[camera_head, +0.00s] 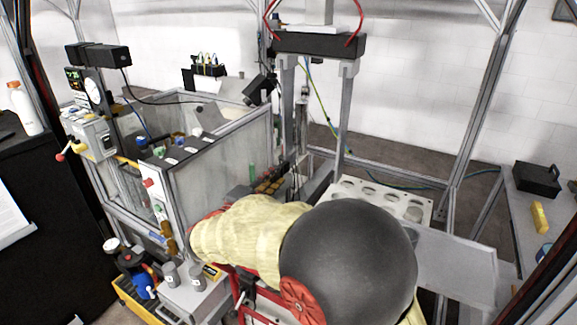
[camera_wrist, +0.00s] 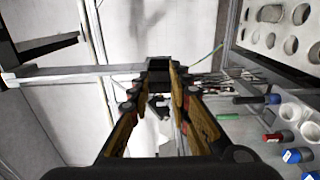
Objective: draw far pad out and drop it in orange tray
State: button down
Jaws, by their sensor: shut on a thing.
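In the wrist view my gripper (camera_wrist: 161,72) has its two long brown-and-black fingers closing together at the tips on a small dark piece, taken to be the pad, though its outline merges with the fingertips. In the head view my gripper cannot be made out. The gantry gripper (camera_head: 318,45) hangs at the top centre, a black bar with two grey jaws (camera_head: 346,105) pointing down. No pad shows clearly on its jaws. An orange-yellow tray (camera_head: 134,303) stands at the lower left, partly covered by a dark and blue device.
A glass-walled metal enclosure (camera_head: 228,165) stands left of centre. A white plate with round holes (camera_head: 425,205) lies right of centre and shows in the wrist view (camera_wrist: 245,42). Bottles and caps (camera_wrist: 290,155) lie at the right there. A grey shelf (camera_head: 455,262) is bare.

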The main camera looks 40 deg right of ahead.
jog(key=shift+v, duration=0.8)
jog(key=b+v, duration=0.1)
jog(key=v, duration=0.7)
dwell(0.3)
